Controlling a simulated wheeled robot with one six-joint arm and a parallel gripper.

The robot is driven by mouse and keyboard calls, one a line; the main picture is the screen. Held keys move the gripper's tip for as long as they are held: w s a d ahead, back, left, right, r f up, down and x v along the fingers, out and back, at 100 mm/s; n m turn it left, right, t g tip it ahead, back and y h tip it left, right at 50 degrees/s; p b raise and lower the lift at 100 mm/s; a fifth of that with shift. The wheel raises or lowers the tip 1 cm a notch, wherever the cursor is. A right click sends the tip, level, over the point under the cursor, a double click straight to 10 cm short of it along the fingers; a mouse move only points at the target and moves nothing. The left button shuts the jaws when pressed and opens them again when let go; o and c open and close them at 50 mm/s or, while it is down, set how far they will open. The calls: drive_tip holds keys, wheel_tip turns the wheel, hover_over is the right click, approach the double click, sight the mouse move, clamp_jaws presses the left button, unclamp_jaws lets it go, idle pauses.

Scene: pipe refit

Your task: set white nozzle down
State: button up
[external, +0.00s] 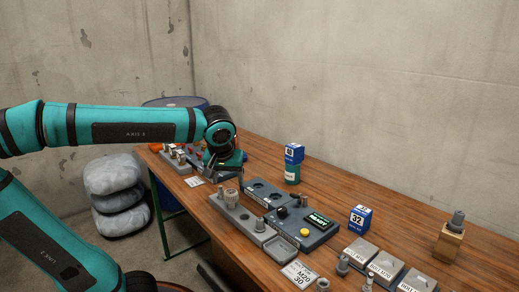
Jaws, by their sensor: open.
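My gripper (214,176) is low over the far left part of the wooden bench, behind the grey fixture block, and it is open. Its fingertips are small and partly hidden by the wrist. I cannot make out a nozzle between them. A pale, ribbed cylindrical part (232,198) stands upright on the grey fixture block (229,212), just in front of and right of my gripper. I cannot tell for sure whether it is the white nozzle. A shorter grey fitting (259,224) stands on the same block.
A dark plate with round recesses (262,192) and a control box with a green display (317,221) lie beside the block.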

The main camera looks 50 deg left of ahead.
drive_tip(key=shift+v, duration=0.85)
drive_tip(key=s+r+m+t+h, duration=0.3)
drive_tip(key=r+m+t, duration=0.6)
drive_tip(key=r+t, duration=0.5)
drive_tip(key=shift+a+r, duration=0.35)
drive_tip(key=shift+r, duration=0.5)
